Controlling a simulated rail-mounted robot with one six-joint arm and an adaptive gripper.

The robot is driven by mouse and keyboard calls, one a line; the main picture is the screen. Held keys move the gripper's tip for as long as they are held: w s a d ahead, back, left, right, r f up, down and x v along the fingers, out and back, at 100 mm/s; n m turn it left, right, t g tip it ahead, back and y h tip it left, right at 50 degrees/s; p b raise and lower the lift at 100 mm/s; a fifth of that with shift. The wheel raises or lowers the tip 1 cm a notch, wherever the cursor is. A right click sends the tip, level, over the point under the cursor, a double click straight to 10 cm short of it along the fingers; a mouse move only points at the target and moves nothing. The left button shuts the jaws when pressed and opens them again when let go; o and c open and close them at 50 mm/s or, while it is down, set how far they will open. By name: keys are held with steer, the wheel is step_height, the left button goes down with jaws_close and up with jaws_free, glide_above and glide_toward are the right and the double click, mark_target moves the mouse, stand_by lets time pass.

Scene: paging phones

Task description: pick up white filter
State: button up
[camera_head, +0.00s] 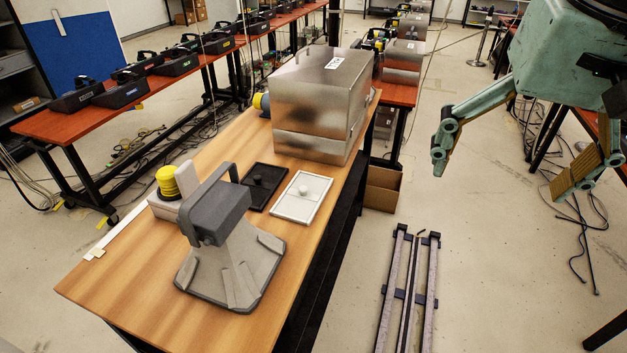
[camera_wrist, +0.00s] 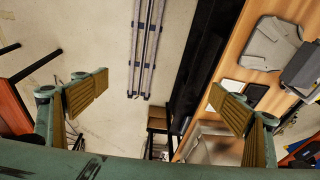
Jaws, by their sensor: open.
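The white filter (camera_head: 316,189), a flat white panel with a raised rim and a small round knob, lies on the wooden table. A similar black panel (camera_head: 258,195) lies just to its left. In the wrist view the white filter (camera_wrist: 231,85) shows at the right, partly hidden behind one finger. My gripper (camera_head: 508,168) is open and empty, in the air over the floor to the right of the table, well apart from the filter. Its two spread fingers also show in the wrist view (camera_wrist: 160,88).
A grey device with a handle (camera_head: 222,220) stands in front of the panels, and a large metal box (camera_head: 320,105) behind them. A yellow-topped part (camera_head: 168,180) stands at left. Metal rails (camera_head: 409,285) lie on the floor, right of the table (camera_head: 130,285).

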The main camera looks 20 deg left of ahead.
steer(key=w+a+p, duration=0.2)
steer(key=w+a, duration=0.6)
steer(key=w, duration=0.4)
steer(key=g+p, duration=0.3)
steer(key=p, duration=0.2)
glide_above(303, 187)
step_height(303, 187, down, 23)
steer(key=shift+s+d+r+m, duration=0.1)
steer(key=shift+d+r+m, duration=0.1)
steer(key=shift+m, duration=0.2)
steer(key=shift+f, duration=4.3)
steer(key=shift+f+p, duration=0.15)
steer(key=shift+p, duration=0.15)
steer(key=shift+a+f, duration=0.15)
steer(key=shift+f, duration=2.3)
